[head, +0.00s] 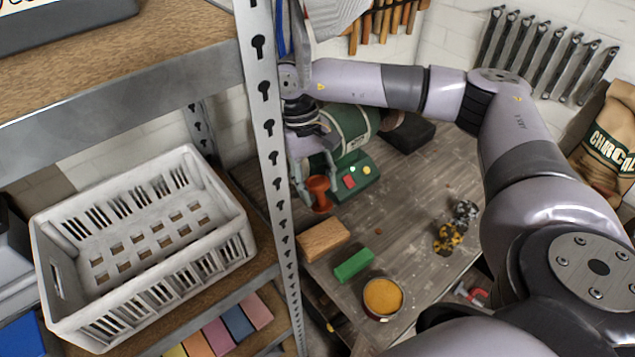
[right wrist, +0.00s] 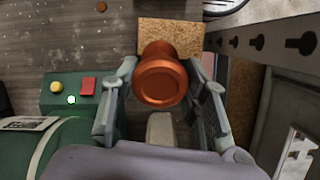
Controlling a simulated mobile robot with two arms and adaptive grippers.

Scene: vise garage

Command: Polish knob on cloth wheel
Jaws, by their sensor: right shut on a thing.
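A copper-coloured knob (head: 318,192) is between the fingers of my right gripper (head: 314,172), which is shut on it. In the right wrist view the knob (right wrist: 161,82) shows its round face, between the fingertips (right wrist: 165,92). The green polishing machine (head: 352,128) stands behind the gripper on the bench; its base has a red button and a lit green lamp. My left gripper is out of view.
A metal shelf upright (head: 268,110) stands just left of the gripper. A white crate (head: 140,235) is on the shelf. On the bench (head: 415,190) are a wood block (head: 323,239), a green bar (head: 354,264), an open tin (head: 383,296) and small gears (head: 450,236).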

